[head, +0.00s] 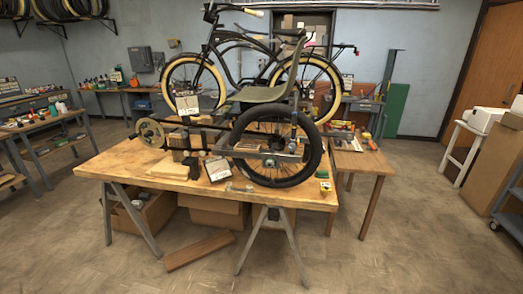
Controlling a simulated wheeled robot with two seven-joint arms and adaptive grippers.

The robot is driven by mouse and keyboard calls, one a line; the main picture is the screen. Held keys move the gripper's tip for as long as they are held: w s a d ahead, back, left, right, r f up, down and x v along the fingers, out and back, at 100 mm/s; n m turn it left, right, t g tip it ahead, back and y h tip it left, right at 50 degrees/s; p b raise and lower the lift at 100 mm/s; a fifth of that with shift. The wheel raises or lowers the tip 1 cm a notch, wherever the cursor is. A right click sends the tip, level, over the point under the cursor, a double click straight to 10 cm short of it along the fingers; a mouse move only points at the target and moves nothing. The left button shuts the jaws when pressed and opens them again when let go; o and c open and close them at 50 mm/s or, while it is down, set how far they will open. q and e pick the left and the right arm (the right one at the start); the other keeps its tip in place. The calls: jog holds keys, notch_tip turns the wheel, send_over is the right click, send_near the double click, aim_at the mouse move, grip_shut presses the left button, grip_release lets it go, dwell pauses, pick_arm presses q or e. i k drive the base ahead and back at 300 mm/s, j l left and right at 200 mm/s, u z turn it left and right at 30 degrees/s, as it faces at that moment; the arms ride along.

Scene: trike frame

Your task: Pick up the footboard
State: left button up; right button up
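A flat reddish-brown wooden board (199,251), which looks like the footboard, lies on the floor in front of the workbench. It lies at a slant, its right end farther back than its left, between the bench's sawhorse legs. Neither of my grippers shows in the head view.
Cardboard boxes (212,211) stand under the bench behind the board. Sawhorse legs (253,243) flank the board. The floor in front is clear. A smaller side table (372,163) stands at the right, shelves (45,150) at the left.

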aim_at(240, 146)
jog(key=i+j+z, duration=0.3)
jog(key=i+j, duration=0.15)
jog(key=j, duration=0.25)
jog(key=i+j+z, duration=0.15)
jog(key=j, duration=0.2)
jog(key=i+j+z, duration=0.15)
jog(key=j, duration=0.25)
jog(key=i, duration=0.05)
